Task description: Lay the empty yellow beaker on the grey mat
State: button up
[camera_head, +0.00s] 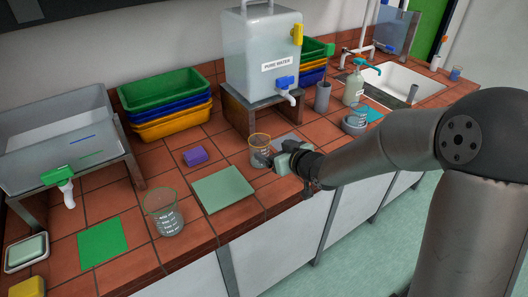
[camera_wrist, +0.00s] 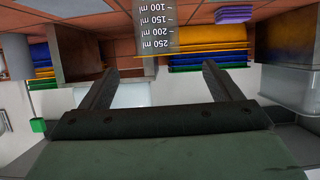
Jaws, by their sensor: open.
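A clear beaker with a yellow-orange rim (camera_head: 260,143) stands upright on the red tiles, in front of the water tank's stand. I see no liquid in it. My gripper (camera_head: 270,158) is open at its right side, with the fingers pointing at it. In the wrist view, the beaker's printed wall (camera_wrist: 152,25) shows upside down in the gap between my open fingers (camera_wrist: 160,70). I cannot tell how far it is between them. A grey-green mat (camera_head: 222,190) lies bare to the front left of the beaker.
A larger beaker (camera_head: 163,212) stands left of the grey-green mat, by a green mat (camera_head: 102,242). A purple block (camera_head: 195,157) lies behind the mat. The water tank (camera_head: 262,50) rises behind the yellow-rimmed beaker. The bench's front edge is close.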

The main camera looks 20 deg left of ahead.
jog(key=p, duration=0.1)
send_near(255, 140)
jog(key=x, duration=0.3)
jog(key=shift+a+f, duration=0.1)
jog(key=shift+a, duration=0.15)
jog(key=p+x, duration=0.2)
jog(key=x, duration=0.2)
jog(key=shift+w+a+f, duration=0.25)
jog(key=shift+w+a, duration=0.1)
jog(key=shift+w, duration=0.1)
jog(key=c, duration=1.1)
jog(key=shift+c, duration=0.6)
jog(key=shift+r, duration=0.15)
